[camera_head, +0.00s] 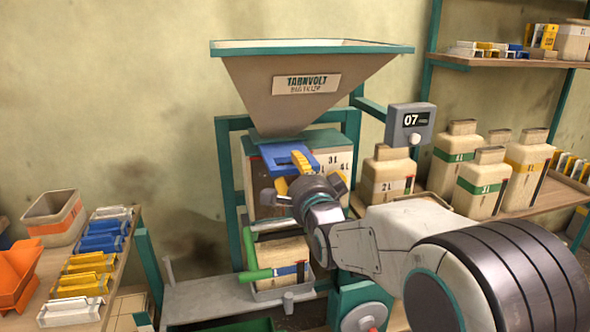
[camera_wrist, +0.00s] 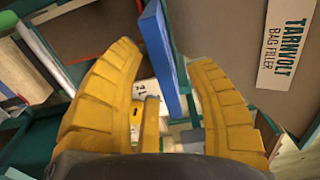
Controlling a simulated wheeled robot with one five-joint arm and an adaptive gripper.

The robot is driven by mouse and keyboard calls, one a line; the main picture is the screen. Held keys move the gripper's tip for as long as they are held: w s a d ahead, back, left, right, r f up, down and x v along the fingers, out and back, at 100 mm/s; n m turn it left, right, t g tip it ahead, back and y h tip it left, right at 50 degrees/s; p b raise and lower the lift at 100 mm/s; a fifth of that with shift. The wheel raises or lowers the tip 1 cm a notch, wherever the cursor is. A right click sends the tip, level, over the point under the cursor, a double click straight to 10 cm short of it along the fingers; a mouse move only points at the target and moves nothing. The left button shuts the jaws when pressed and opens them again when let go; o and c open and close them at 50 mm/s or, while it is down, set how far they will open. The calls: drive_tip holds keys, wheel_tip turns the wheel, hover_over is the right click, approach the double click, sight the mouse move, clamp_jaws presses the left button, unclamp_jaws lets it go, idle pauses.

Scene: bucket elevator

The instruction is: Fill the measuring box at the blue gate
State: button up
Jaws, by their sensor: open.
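The blue gate (camera_head: 275,158) is a flat blue plate under the large hopper (camera_head: 310,85). In the wrist view the blue gate (camera_wrist: 163,55) stands edge-on between my fingers. My gripper (camera_head: 292,173) has yellow ribbed fingers, spread apart on either side of the gate; in the wrist view my gripper (camera_wrist: 165,60) shows a gap to the plate on the left. Contact on the right is unclear. A pale box (camera_head: 335,168) with litre marks sits under the hopper, partly hidden by my gripper. I cannot tell whether it is the measuring box.
A tan box with a green handle (camera_head: 257,274) sits below on a grey stand. A grey display (camera_head: 410,124) reads 07. Labelled containers (camera_head: 485,183) stand on the right shelf. A left bench (camera_head: 121,255) holds coloured clips and an orange-banded bin (camera_head: 55,217).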

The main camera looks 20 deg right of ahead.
drive_tip(key=shift+w, duration=0.5)
drive_tip(key=shift+c, duration=0.3)
clamp_jaws()
